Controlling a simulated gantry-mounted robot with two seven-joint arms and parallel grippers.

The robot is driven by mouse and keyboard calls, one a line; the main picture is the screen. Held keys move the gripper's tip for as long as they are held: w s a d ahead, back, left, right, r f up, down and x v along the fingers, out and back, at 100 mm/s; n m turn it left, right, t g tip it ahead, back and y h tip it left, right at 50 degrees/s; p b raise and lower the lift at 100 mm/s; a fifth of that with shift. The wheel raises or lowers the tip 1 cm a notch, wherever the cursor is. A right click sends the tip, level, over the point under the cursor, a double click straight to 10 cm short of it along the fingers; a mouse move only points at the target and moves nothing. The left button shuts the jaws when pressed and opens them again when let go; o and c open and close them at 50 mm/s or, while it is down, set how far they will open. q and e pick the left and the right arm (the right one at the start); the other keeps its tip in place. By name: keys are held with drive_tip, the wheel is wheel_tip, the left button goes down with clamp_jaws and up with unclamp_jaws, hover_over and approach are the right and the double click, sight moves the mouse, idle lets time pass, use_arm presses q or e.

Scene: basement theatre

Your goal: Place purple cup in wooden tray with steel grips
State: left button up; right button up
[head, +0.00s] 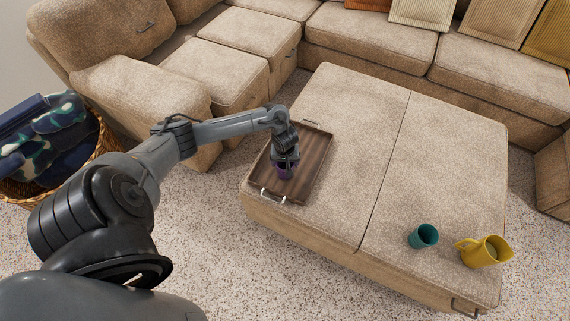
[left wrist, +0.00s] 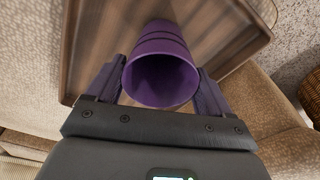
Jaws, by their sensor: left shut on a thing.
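The purple cup (head: 284,170) is at the wooden tray (head: 313,165) with steel grips, on the left part of the ottoman. My left gripper (head: 285,160) reaches down from above and is shut on the cup. In the left wrist view, the purple cup (left wrist: 160,75) sits between the two fingers of my left gripper (left wrist: 160,88), its open mouth facing the camera. The wooden tray (left wrist: 85,40) lies behind the cup. I cannot tell whether the cup's base touches the tray floor. My right gripper is not in view.
The ottoman's middle and back are clear. A sofa (head: 380,40) runs behind and to the left. A wicker basket (head: 100,145) with fabric stands at far left.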

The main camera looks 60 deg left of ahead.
use_arm(q)
drive_tip(key=shift+f, duration=0.45)
drive_tip(key=shift+r, duration=0.1)
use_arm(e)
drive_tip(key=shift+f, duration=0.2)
use_arm(q)
drive_tip(key=o, duration=0.9)
drive_tip(key=shift+f, duration=0.2)
drive_tip(key=shift+r, duration=0.1)
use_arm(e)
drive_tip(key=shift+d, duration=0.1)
